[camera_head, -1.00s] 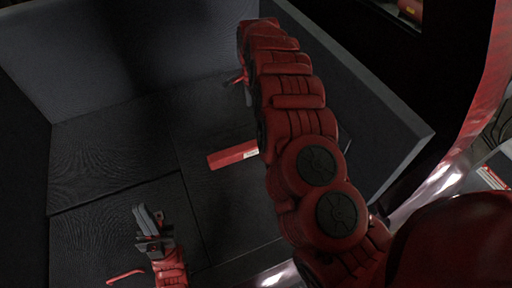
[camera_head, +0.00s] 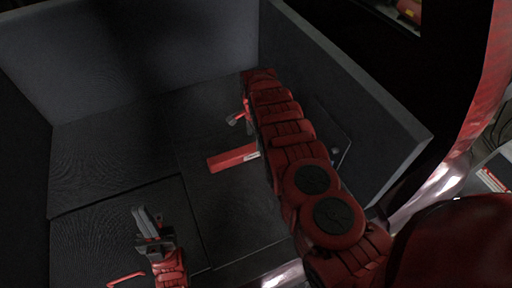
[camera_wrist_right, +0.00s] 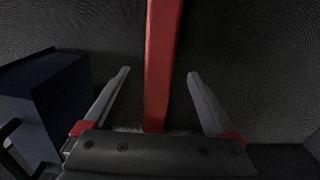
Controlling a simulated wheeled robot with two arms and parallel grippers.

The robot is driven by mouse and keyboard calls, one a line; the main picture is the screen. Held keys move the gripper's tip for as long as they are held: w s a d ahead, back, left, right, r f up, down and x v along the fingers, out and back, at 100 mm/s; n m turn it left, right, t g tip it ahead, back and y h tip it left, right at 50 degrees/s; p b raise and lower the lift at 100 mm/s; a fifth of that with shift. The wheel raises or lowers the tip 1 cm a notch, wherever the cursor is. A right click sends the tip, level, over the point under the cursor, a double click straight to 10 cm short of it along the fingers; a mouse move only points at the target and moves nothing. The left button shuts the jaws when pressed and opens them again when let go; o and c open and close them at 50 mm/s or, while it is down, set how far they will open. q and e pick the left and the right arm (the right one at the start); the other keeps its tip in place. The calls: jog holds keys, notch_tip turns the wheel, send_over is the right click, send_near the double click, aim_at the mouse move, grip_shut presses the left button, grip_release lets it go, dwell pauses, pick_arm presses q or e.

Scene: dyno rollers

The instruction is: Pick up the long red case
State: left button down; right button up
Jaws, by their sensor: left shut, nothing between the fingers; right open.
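The long red case (camera_head: 232,157) lies on the dark floor of a grey-walled bin in the head view. It has a pale label near its right end, where my right arm hides part of it. In the right wrist view, the red case (camera_wrist_right: 162,55) runs lengthwise between the open fingers of my right gripper (camera_wrist_right: 159,75), with a gap on both sides. In the head view my right gripper (camera_head: 238,119) shows only partly, just above the case. My left gripper (camera_head: 149,224) is shut and empty at the lower left, apart from the case.
A dark blue box (camera_wrist_right: 62,95) stands left of my right gripper in the wrist view. Grey bin walls (camera_head: 345,80) rise at the back and right. A thin red piece (camera_head: 126,278) shows at the lower left. The floor left of the case is clear.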

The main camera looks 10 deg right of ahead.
jog(key=f, duration=0.1)
jog(key=f+b, duration=0.1)
jog(key=f, duration=0.1)
jog(key=f+b, duration=0.1)
jog(key=f, duration=0.1)
jog(key=shift+s+d, duration=0.1)
jog(key=shift+d, duration=0.25)
jog(key=shift+r, duration=0.15)
jog(key=shift+c, duration=0.2)
grip_shut()
